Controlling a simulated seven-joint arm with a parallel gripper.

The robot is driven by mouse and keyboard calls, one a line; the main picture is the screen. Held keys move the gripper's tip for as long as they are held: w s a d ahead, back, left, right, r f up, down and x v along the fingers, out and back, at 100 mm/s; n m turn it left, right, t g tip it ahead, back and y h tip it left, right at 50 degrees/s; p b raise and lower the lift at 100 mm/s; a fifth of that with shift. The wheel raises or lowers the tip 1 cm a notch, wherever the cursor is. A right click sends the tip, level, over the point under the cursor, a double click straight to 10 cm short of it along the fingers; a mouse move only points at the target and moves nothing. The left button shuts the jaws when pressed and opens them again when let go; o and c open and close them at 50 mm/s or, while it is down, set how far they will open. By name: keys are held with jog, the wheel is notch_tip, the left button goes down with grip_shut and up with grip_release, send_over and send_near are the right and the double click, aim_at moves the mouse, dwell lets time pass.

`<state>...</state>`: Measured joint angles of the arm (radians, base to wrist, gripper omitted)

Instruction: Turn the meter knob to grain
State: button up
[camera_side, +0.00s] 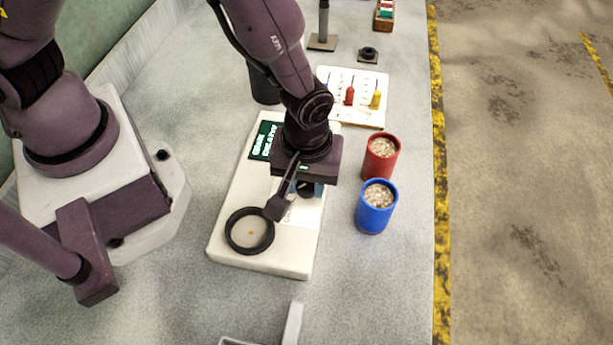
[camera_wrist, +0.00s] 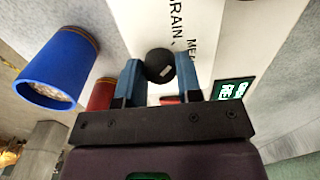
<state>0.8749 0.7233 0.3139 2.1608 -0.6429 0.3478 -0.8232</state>
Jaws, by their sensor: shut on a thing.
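Black lettering on the white face beside the knob is partly cut off; "RAIN" and "ME" can be read. Where the knob's mark points relative to the lettering I cannot tell. In the side view my gripper mostly hides the knob.
A black-rimmed round dish (camera_side: 230,232) is at the meter's near end. A blue cup (camera_side: 374,214) and a red cup (camera_side: 379,164), both full of grain, stand close on the right. A white tray (camera_side: 369,114) with small coloured items lies behind.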

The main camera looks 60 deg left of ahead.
jog(key=o, duration=0.9)
jog(key=shift+o, duration=0.2)
notch_tip(320, 180, up, 13)
jog(key=s+a+r+m+t, duration=0.2)
jog(key=s+a+r+m, duration=0.1)
jog(key=a+r, duration=0.5)
jog(key=s+a+r+m+t, duration=0.3)
jog(key=a+r+m, duration=0.3)
jog(key=a+r, duration=0.3)
jog(key=shift+s+a+t, duration=0.3)
jog(key=shift+s+a, duration=0.25)
jog(key=shift+s, duration=0.1)
